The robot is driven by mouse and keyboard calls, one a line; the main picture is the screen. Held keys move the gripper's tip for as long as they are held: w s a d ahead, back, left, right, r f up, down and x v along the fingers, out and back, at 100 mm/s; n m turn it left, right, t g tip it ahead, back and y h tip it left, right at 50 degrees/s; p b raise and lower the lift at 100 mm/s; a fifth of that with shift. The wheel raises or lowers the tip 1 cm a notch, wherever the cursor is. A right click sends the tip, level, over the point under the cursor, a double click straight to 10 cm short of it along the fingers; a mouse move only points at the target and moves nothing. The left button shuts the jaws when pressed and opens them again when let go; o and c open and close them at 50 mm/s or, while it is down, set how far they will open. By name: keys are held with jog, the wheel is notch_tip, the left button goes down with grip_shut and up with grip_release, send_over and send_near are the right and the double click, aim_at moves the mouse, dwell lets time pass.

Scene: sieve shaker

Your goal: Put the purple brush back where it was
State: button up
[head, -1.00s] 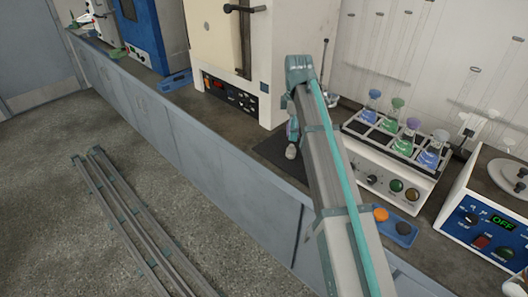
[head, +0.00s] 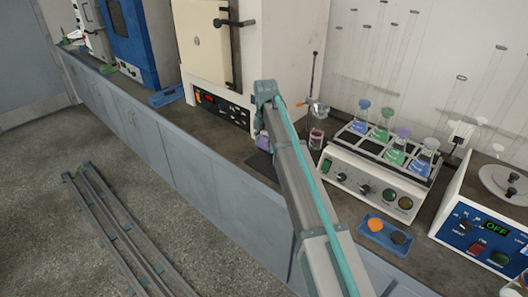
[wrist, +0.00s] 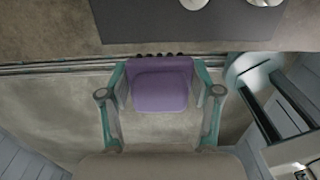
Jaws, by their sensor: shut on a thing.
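The purple brush (wrist: 160,90) is between my fingers in the wrist view, with a row of dark bristles along its far edge. My gripper (wrist: 160,82) is shut on it, one teal-and-grey finger on each side. In the head view a bit of the purple brush (head: 263,140) shows left of my arm; my arm hides most of the gripper there. A dark mat (wrist: 125,22) lies on the counter past the brush in the wrist view, with shiny round metal things at its right. In the head view the mat (head: 259,162) is partly hidden by my arm.
A white shaker (head: 350,170) with several coloured flasks stands right of my arm. A stand with a glass vessel (head: 317,138) is behind it. A blue tray (head: 383,235) with orange and dark discs lies in front. A cream oven (head: 215,75) is at the back left.

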jog(key=p, duration=0.2)
send_over(264, 158)
jog(key=f, duration=0.6)
jog(key=shift+s+f, duration=0.2)
jog(key=shift+f, duration=0.1)
jog(key=shift+w+f, duration=0.15)
jog(key=shift+f, duration=1.7)
jog(key=shift+f, duration=0.15)
jog(key=o, duration=1)
notch_tip(264, 158, up, 12)
jog(key=shift+r+b, duration=0.2)
jog(key=shift+b, duration=0.65)
